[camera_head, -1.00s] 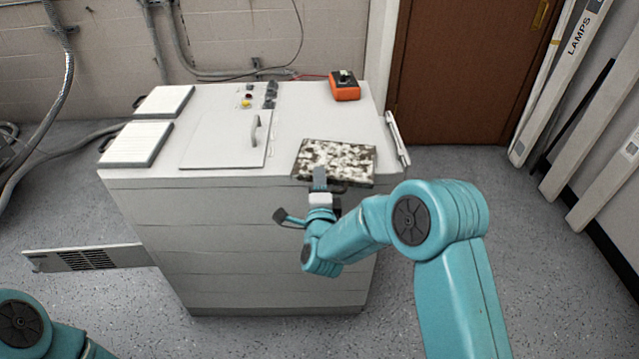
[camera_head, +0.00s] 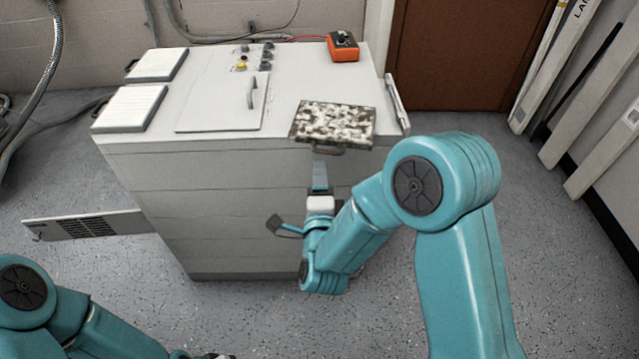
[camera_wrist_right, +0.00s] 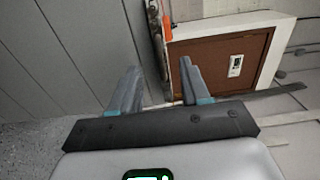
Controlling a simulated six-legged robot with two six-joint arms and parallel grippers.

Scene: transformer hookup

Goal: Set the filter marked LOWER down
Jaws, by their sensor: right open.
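A dirty, black-and-white mottled filter (camera_head: 333,123) lies flat at the right front corner of the cabinet top (camera_head: 290,98). Its dark handle (camera_head: 342,150) points out over the front edge. No LOWER marking can be read on it. My right gripper (camera_head: 320,168) is in front of the cabinet, just below and apart from the handle. In the right wrist view its two fingers (camera_wrist_right: 158,80) are spread with nothing between them. My left arm shows at the bottom left, but its fingers are out of the picture.
Two clean white filters (camera_head: 130,108) (camera_head: 157,65) lie at the cabinet's left. An orange box (camera_head: 343,46) stands at the back right. A vented panel (camera_head: 85,226) juts out low at the left. Long white boxes (camera_head: 570,100) lean at the right wall.

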